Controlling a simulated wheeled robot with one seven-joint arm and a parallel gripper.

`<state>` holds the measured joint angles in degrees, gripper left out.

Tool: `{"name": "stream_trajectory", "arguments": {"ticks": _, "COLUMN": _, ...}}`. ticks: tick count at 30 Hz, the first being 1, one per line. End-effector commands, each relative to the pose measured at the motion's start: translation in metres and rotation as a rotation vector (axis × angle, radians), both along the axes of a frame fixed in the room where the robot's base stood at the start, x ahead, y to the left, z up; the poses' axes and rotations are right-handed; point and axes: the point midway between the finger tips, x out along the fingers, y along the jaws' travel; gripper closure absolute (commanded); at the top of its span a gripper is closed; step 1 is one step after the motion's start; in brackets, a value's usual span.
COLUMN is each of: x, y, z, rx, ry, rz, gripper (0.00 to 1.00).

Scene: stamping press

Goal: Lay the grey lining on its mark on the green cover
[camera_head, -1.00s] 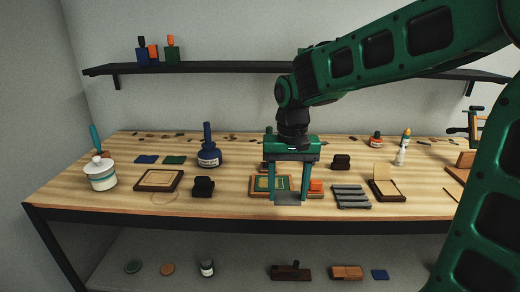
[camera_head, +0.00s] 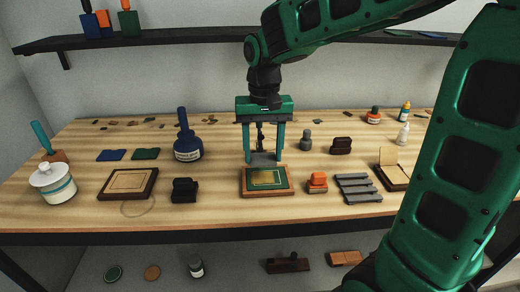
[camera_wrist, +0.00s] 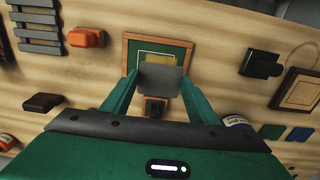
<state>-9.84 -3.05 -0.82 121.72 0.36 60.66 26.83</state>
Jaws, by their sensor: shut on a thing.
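My gripper (camera_head: 264,157) is shut on the grey lining (camera_head: 263,162), a thin flat square between the fingertips. The green cover (camera_head: 285,177) lies in a wooden frame on the bench, with a yellowish rectangular mark (camera_head: 266,179) on it. In the head view the lining shows just beyond the frame's far edge. In the wrist view the lining (camera_wrist: 162,80) overlaps the cover (camera_wrist: 133,58) and hides part of it and its mark. The lining appears above the cover; I cannot tell the height of the gap.
An orange-topped block (camera_head: 317,181) and grey slats (camera_head: 356,188) lie right of the frame. A dark block (camera_head: 185,190) and blue bottle (camera_head: 187,142) stand left. A small dark object (camera_wrist: 155,106) shows behind the lining.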

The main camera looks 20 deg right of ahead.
Motion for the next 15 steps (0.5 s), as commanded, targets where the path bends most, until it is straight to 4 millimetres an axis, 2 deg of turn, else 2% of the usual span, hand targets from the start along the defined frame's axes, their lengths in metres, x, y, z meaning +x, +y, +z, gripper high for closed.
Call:
{"name": "stream_trajectory", "arguments": {"ticks": 8, "x": -0.001, "y": 0.003, "z": -0.007, "rx": -0.001, "ry": 0.001, "rz": 0.004, "gripper": 0.67}}
{"name": "stream_trajectory", "arguments": {"ticks": 15, "x": -0.001, "y": 0.003, "z": -0.026, "rx": 0.000, "ry": 0.002, "rz": 0.004, "gripper": 0.67}}
